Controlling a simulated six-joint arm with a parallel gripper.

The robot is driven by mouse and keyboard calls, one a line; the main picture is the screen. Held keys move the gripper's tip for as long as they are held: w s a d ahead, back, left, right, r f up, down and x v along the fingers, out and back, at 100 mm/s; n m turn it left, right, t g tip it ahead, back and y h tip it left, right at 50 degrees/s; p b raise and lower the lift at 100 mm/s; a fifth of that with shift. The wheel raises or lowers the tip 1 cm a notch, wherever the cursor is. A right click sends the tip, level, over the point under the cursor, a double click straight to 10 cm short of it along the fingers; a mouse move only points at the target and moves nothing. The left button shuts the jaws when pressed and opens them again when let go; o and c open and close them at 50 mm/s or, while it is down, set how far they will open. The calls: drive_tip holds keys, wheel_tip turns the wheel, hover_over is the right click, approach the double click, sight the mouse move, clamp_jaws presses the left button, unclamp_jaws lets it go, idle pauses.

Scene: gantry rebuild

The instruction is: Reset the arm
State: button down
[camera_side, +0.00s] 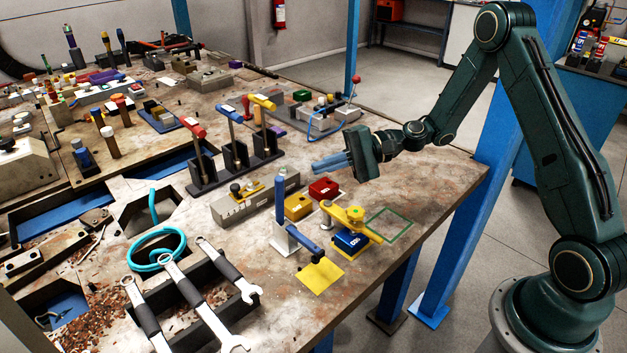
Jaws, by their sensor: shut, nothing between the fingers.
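My gripper (328,163) is at the end of my dark green arm, above the right part of the workbench (440,187). Its blue fingers point left and are shut with nothing between them. It hangs over the bench behind the red block (323,189) and the yellow block (298,206), apart from both. My arm bends up high at the elbow and comes down to the wrist from the right.
A blue block (350,241) sits under a yellow lever near a green square outline (389,224). A blue post (280,211) on a white base stands beside a yellow square (320,276). Lever stands (236,160) rise left of my gripper. Wrenches (195,300) lie at the front.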

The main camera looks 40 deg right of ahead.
drive_tip(key=shift+a+r, duration=0.1)
drive_tip(key=s+a+r+n+g+h, duration=0.3)
drive_tip(key=s+r+n+h, duration=0.45)
drive_tip(key=s, duration=0.25)
drive_tip(key=s+d+r+n+h, duration=0.1)
drive_tip(key=s+d+r+h, duration=0.2)
drive_tip(key=s, duration=0.6)
drive_tip(key=s+d+r+n+t+h, duration=0.1)
drive_tip(key=s+d+r+h, duration=0.2)
drive_tip(key=s, duration=0.6)
drive_tip(key=shift+s+d, duration=0.3)
drive_tip(key=shift+d, duration=0.5)
